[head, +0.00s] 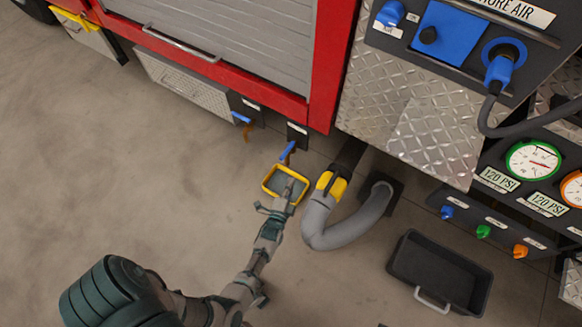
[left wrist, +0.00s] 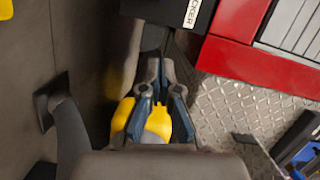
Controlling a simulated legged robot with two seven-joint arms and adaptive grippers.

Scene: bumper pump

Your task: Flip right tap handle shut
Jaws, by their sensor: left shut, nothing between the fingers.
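The right tap has a blue handle (head: 287,151) below the red truck body, slanting up to the right in the head view. The left tap has a similar blue handle (head: 241,117) with a brownish spout under it. My left gripper (head: 291,186) is shut and empty, just below the right tap handle in the picture and overlapping a yellow-rimmed tray. I cannot tell its height above the tray. The left wrist view shows the fingers (left wrist: 163,68) close together, pointing toward the dark panel's underside; no blue handle is clear there. My right gripper is not in view.
The yellow-rimmed tray (head: 268,185) is under the right tap. A grey hose (head: 345,235) with a yellow coupling (head: 337,185) curves close to the gripper's right. A black bin (head: 410,262) stands further right. Open floor (head: 130,180) lies to the left.

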